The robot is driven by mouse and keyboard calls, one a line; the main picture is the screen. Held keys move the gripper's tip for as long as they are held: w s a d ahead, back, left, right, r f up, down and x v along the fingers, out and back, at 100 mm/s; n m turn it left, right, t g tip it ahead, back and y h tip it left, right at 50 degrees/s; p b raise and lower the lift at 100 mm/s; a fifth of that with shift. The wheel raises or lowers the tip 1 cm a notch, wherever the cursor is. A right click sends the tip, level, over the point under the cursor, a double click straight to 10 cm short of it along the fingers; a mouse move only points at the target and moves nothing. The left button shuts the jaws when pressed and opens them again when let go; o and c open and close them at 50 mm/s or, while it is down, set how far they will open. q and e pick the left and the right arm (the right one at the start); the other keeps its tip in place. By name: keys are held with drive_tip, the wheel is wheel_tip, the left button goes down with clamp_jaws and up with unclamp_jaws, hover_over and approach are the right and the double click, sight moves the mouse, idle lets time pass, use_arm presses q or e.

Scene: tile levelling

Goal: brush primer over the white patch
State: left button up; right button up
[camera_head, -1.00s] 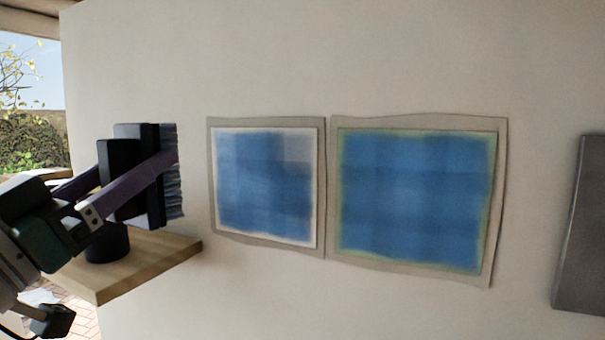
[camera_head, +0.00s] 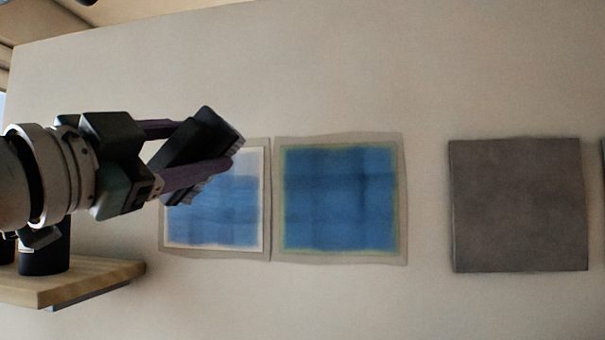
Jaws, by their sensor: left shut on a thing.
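My left gripper (camera_head: 200,160) is shut on a dark brush (camera_head: 205,133) with grey bristles. The brush is tilted and hides the patch's upper left part. I cannot tell whether the bristles touch the wall. My right gripper is out of view.
A second blue square (camera_head: 340,195) with a greenish-yellow rim is right of the patch. A grey tile (camera_head: 520,205) is on the wall farther right. A wooden shelf (camera_head: 85,281) at lower left bears a dark round container (camera_head: 44,252).

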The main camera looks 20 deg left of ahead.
sight(207, 184)
use_arm(q)
drive_tip(key=w, duration=0.1)
drive_tip(key=w+a, duration=0.1)
drive_tip(key=w, duration=0.1)
drive_tip(key=shift+w, duration=0.3)
drive_tip(key=shift+w+a, duration=0.2)
drive_tip(key=shift+w, duration=0.8)
drive_tip(key=shift+w+a, duration=0.25)
drive_tip(key=shift+w, duration=0.7)
drive_tip(key=shift+d, duration=0.1)
drive_tip(key=shift+w+d+p, duration=0.2)
drive_tip(key=shift+d+p, duration=0.05)
drive_tip(key=shift+d, duration=0.7)
drive_tip(key=shift+w+d+p, duration=0.2)
drive_tip(key=shift+d, duration=0.7)
drive_tip(key=shift+r, duration=0.1)
drive_tip(key=shift+s+a, duration=0.15)
drive_tip(key=shift+a, duration=0.9)
drive_tip(key=shift+s+a, duration=0.15)
drive_tip(key=shift+a, duration=0.9)
